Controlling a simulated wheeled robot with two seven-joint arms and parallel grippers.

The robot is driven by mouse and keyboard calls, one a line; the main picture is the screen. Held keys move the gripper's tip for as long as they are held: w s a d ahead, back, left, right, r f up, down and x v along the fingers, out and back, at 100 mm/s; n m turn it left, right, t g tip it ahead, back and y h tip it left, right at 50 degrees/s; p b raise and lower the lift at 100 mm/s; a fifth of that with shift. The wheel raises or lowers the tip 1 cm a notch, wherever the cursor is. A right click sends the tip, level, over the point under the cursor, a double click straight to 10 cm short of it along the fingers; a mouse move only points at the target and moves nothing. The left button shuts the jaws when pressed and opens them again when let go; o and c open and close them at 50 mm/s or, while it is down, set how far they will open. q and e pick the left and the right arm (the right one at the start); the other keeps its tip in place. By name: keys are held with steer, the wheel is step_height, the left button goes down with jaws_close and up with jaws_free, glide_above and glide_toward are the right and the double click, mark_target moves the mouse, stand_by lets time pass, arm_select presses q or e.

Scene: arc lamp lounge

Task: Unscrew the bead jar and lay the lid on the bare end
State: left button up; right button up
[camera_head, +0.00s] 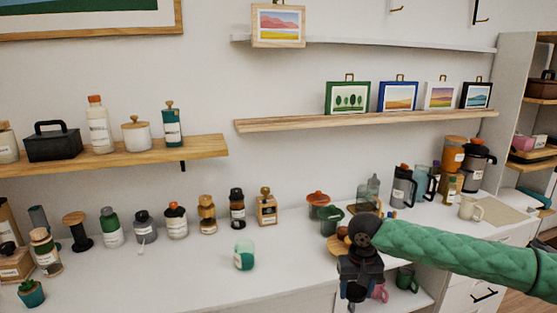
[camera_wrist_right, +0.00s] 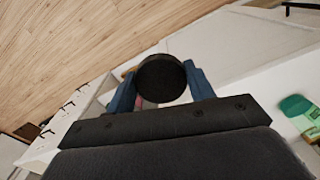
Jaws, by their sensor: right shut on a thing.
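My right gripper (camera_head: 354,296) hangs in front of the counter's front edge, pointing down. In the right wrist view its two blue fingers are shut on a dark round lid (camera_wrist_right: 161,78), held by its sides. The lid is hard to make out in the head view. A small white and green jar (camera_head: 244,255), seemingly the bead jar, stands alone on the white counter (camera_head: 190,272), left of my gripper and apart from it. It also shows at the right edge of the right wrist view (camera_wrist_right: 298,108). I cannot make out its contents. My left gripper is not in view.
Several jars and bottles (camera_head: 176,221) line the back of the counter. Mugs (camera_head: 406,280) sit on a shelf below. The counter around the white and green jar is clear.

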steer(key=shift+f, duration=0.1)
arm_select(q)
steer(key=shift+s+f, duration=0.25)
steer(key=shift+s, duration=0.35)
arm_select(e)
steer(key=shift+a, duration=0.15)
